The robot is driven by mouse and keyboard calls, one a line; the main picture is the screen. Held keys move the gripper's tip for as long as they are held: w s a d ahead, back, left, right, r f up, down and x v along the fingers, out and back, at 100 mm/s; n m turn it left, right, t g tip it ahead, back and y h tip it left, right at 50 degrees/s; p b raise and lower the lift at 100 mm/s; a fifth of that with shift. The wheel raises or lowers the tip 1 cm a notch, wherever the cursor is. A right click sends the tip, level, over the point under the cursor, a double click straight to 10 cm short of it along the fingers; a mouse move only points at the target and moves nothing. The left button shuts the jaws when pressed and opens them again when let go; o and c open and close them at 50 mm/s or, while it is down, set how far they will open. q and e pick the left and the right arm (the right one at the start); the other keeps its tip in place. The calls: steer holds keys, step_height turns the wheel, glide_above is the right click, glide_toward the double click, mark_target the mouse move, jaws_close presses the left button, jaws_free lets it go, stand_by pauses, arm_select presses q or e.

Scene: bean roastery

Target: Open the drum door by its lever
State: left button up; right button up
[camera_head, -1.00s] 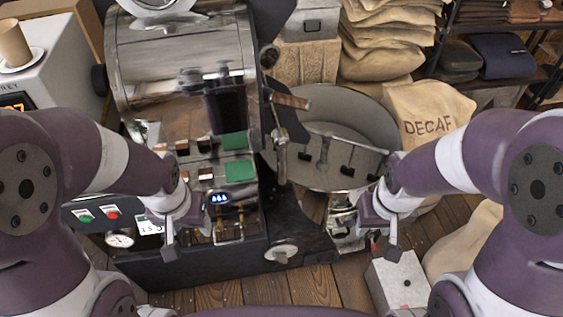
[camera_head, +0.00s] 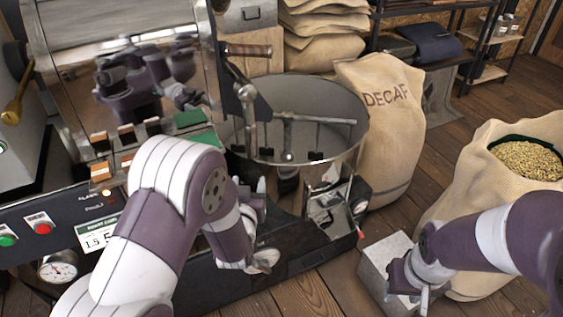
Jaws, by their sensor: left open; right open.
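The steel roaster drum (camera_head: 75,70) stands at the upper left, its polished face reflecting my arm. The dark drum door (camera_head: 229,90) is seen nearly edge-on at the drum's right side. A grey metal lever (camera_head: 247,95) with a rounded knob stands in front of it and looks unturned. My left gripper (camera_head: 255,192) is open below the lever, clear of it, and partly hidden behind my own forearm and wrist. My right gripper (camera_head: 418,294) is open at the lower right, in front of a light grey box, far from the lever.
The round cooling tray (camera_head: 345,105) with its stirring arm lies right of the lever. A wooden handle (camera_head: 248,50) sticks out above the lever. A DECAF sack (camera_head: 395,130), an open bean sack (camera_head: 460,185) and the grey box (camera_head: 375,262) stand at the right.

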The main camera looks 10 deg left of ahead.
arm_select(q)
steer(key=t, duration=0.2)
glide_toward(250, 140)
steer(key=shift+y, duration=0.3)
steer(key=w, duration=0.7)
steer(key=w+a, duration=0.1)
steer(key=w, duration=0.3)
steer(key=shift+w+f, duration=0.15)
steer(key=shift+w, duration=0.15)
steer(key=shift+c, duration=0.3)
steer(key=shift+b, duration=0.3)
jaws_close()
